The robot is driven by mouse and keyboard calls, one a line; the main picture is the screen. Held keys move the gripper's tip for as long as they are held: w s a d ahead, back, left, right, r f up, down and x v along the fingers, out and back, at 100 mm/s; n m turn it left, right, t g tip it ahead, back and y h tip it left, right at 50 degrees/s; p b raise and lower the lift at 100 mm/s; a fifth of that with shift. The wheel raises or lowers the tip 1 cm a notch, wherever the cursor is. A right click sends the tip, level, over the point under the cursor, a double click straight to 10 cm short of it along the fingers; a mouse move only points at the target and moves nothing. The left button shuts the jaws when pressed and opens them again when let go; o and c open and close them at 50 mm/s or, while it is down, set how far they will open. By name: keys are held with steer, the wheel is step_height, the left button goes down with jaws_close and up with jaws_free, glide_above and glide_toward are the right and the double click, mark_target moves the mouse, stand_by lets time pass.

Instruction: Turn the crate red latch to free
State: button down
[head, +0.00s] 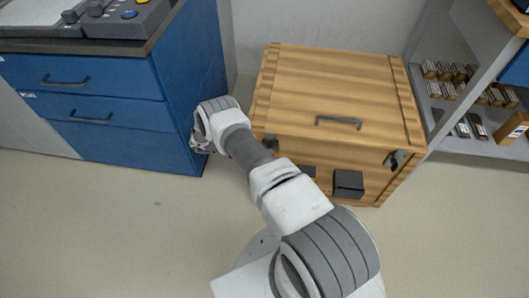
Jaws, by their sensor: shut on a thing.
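The wooden crate (335,85) stands on the floor ahead with its lid down. A small dark and reddish part, the red latch (271,142), shows at the left of its front, just under the lid edge and beside my forearm. My arm covers most of that corner. My wrist bends down at the left, between the crate and the blue cabinet.
A second dark latch (395,160) is at the crate's right front. A black box (348,184) sits on the front face, and a dark handle (338,122) on the lid. A blue cabinet (110,100) is left; a grey shelf (475,135) with small boxes is right. The front floor is clear.

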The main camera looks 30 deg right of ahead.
stand_by(0.4)
steer(key=c, duration=0.9)
jaws_free()
steer(key=shift+w, duration=0.1)
